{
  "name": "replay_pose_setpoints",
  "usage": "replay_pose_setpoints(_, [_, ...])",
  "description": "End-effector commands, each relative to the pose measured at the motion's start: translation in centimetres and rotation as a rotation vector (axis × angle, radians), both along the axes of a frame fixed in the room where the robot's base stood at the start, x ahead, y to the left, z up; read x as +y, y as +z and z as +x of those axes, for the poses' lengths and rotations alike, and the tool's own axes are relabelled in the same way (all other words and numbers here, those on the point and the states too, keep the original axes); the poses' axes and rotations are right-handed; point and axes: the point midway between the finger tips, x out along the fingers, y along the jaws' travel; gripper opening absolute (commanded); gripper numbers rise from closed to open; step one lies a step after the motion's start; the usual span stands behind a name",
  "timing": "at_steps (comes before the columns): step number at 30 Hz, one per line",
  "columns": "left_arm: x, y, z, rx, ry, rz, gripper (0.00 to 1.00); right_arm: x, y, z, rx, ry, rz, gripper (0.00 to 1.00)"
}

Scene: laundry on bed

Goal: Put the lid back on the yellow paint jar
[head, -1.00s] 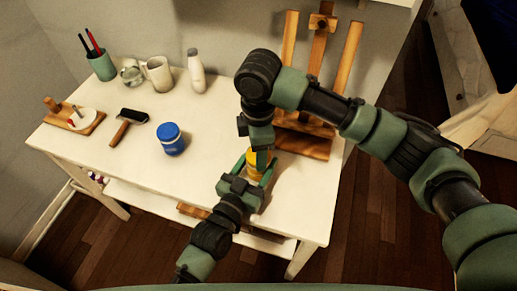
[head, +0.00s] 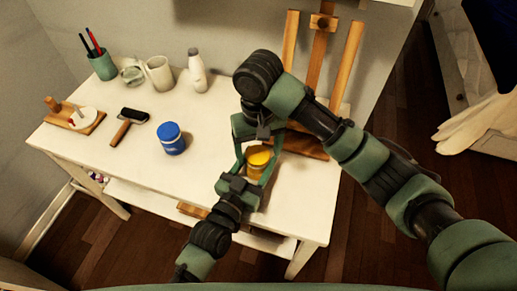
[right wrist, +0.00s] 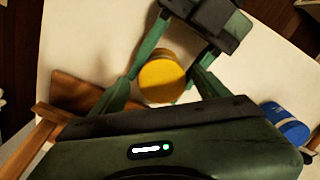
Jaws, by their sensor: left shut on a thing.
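The yellow paint jar (head: 255,172) stands on the white table near its front right part. Its yellow lid (head: 260,157) sits on top; it also shows as a round yellow top in the right wrist view (right wrist: 162,80). Whether the lid is fully seated, I cannot tell. My left gripper (head: 257,171) comes from the front and is shut on the jar, one finger on each side. My right gripper (head: 256,150) is open just above and behind the jar, its fingers spread apart around the lid without visibly gripping it.
A blue paint jar (head: 171,139) stands to the left. A brayer (head: 127,122), white bottle (head: 196,71), mug (head: 159,73), glass jar (head: 132,73) and brush cup (head: 102,65) are farther left and back. A wooden easel (head: 318,60) stands close behind the right arm.

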Motion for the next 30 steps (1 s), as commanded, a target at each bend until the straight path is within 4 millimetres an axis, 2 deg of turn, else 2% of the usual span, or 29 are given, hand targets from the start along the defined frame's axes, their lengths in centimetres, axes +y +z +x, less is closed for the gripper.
replay_pose_setpoints(7, [-0.2,-0.1,-0.1,0.002,-0.004,0.000,0.00,0.0,0.4,0.2,-0.006,0.000,0.002,0.76])
replay_pose_setpoints(15, [-0.3,-0.1,-0.2,0.002,-0.005,0.000,0.00,0.0,3.8,0.3,-0.009,0.001,0.002,0.76])
replay_pose_setpoints(18, [-0.3,-0.1,-0.2,0.002,-0.005,0.000,0.00,0.0,4.4,0.2,-0.007,0.000,0.001,0.76])
replay_pose_setpoints(30, [-0.3,-0.1,-0.2,0.003,-0.005,-0.001,0.00,0.1,4.7,0.2,-0.006,0.029,0.003,0.73])
